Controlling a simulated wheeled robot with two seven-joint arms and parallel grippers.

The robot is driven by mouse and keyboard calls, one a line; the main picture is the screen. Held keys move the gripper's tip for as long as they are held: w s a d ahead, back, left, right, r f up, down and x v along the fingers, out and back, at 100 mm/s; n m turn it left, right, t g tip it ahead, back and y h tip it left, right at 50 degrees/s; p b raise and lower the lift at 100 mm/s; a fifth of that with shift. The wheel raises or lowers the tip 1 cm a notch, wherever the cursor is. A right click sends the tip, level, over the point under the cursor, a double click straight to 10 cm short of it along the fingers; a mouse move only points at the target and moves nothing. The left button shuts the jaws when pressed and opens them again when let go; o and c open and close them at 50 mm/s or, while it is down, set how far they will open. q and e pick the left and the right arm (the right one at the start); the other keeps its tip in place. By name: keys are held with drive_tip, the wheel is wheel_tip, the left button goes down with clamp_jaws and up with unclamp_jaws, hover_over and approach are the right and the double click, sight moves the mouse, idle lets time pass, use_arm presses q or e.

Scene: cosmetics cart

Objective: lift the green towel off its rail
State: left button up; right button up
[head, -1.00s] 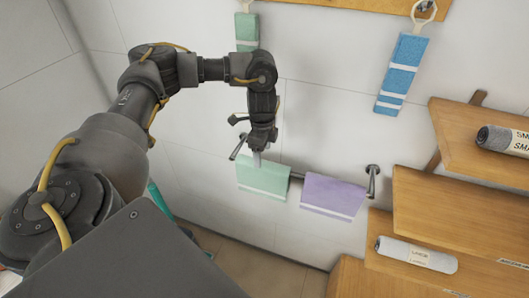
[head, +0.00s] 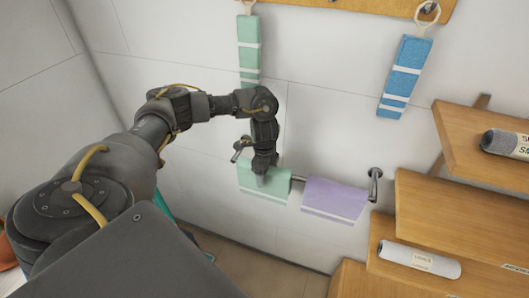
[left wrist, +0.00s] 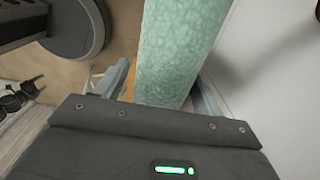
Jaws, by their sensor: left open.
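The green towel (head: 266,195) is pale green with a white stripe near its lower edge. It hangs over the left part of a metal rail (head: 299,179) on the wall. My left gripper (head: 260,181) points down at the towel's upper part and hides some of it. In the left wrist view the green towel (left wrist: 178,45) passes between the two fingers of my left gripper (left wrist: 165,90). The fingers are open, one on each side of the cloth. Whether either finger touches it I cannot tell. My right gripper is not in view.
A purple towel (head: 335,199) hangs on the same rail, just to the right. Above, a green strip (head: 249,50) and a blue strip (head: 405,75) hang from a wooden board (head: 370,6). Wooden shelves (head: 470,222) with rolled towels (head: 419,259) stand at the right.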

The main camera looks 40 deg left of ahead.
use_arm(q)
drive_tip(key=c, duration=1.1)
drive_tip(key=shift+c, duration=0.2)
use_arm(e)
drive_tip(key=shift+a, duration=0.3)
